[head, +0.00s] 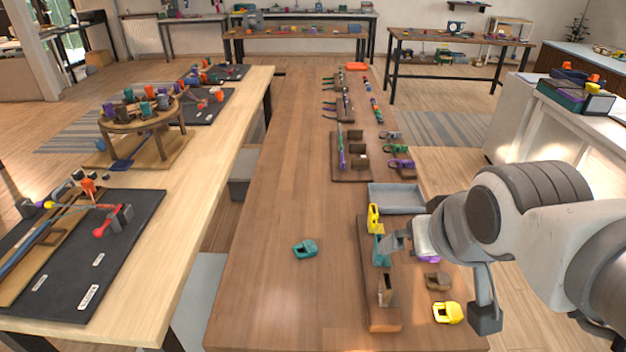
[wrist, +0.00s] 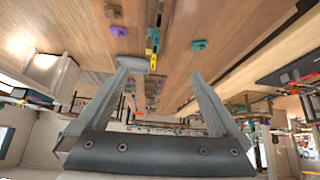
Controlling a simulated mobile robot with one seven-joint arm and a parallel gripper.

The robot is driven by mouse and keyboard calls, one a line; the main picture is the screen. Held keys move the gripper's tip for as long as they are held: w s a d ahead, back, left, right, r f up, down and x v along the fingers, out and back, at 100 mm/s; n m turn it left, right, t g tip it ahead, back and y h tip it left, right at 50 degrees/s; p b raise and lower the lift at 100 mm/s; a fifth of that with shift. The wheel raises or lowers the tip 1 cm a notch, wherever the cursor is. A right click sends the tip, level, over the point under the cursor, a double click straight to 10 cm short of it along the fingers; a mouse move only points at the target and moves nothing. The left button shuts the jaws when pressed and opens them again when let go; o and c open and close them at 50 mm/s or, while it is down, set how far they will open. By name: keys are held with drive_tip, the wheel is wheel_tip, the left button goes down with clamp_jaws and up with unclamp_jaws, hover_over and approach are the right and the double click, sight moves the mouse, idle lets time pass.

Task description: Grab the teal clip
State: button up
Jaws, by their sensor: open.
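A teal clip (head: 305,249) lies alone on the brown table, left of a wooden rack (head: 384,322). It also shows in the wrist view (wrist: 200,45), to the right and beyond the fingertips. A second teal piece (head: 381,251) sits on the rack beside a yellow piece (head: 374,218). My gripper (head: 397,242) is over the rack at the right, apart from the loose teal clip. In the wrist view its two fingers (wrist: 160,72) are spread with nothing held between them. My arm hides part of the table's right side.
A grey tray (head: 396,198) lies behind the rack. A yellow clip (head: 447,313), a brown clip (head: 437,281) and a purple clip (head: 428,258) lie right of the rack. The table around and left of the teal clip is clear.

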drive_tip(key=w+a+f+n+t+y+b, duration=0.1)
drive_tip(key=w+a+f+b, duration=0.15)
drive_tip(key=f+b, duration=0.3)
drive_tip(key=w+a+f+n+t+y+b, duration=0.1)
drive_tip(key=w+a+f+b, duration=0.1)
drive_tip(key=w+f+b, duration=0.4)
drive_tip(key=n+t+y+b, duration=0.2)
drive_tip(key=y+b, duration=0.1)
drive_tip(key=b, duration=0.2)
approach(306, 248)
drive_tip(key=shift+a+r+v, duration=0.1)
drive_tip(key=shift+a+v, duration=0.1)
drive_tip(key=shift+v, duration=1.15)
drive_tip(key=shift+a+r+v, duration=0.1)
drive_tip(key=shift+a+v, duration=0.1)
drive_tip(key=shift+v, duration=1.15)
drive_tip(key=shift+p+x, duration=0.9)
drive_tip(key=shift+x, duration=0.7)
drive_tip(key=p+x, duration=0.1)
drive_tip(key=p, duration=0.2)
drive_tip(key=shift+w+a, duration=0.1)
drive_tip(key=shift+w, duration=0.15)
drive_tip(key=p, duration=0.3)
drive_tip(key=shift+w+a+f+h+p, duration=0.15)
drive_tip(key=shift+w+f+h+p, duration=0.15)
drive_tip(key=shift+w+f+p, duration=0.1)
drive_tip(key=shift+x, duration=1)
drive_tip(key=shift+b+x, duration=0.85)
drive_tip(key=shift+x, duration=2.15)
drive_tip(key=shift+f, duration=0.15)
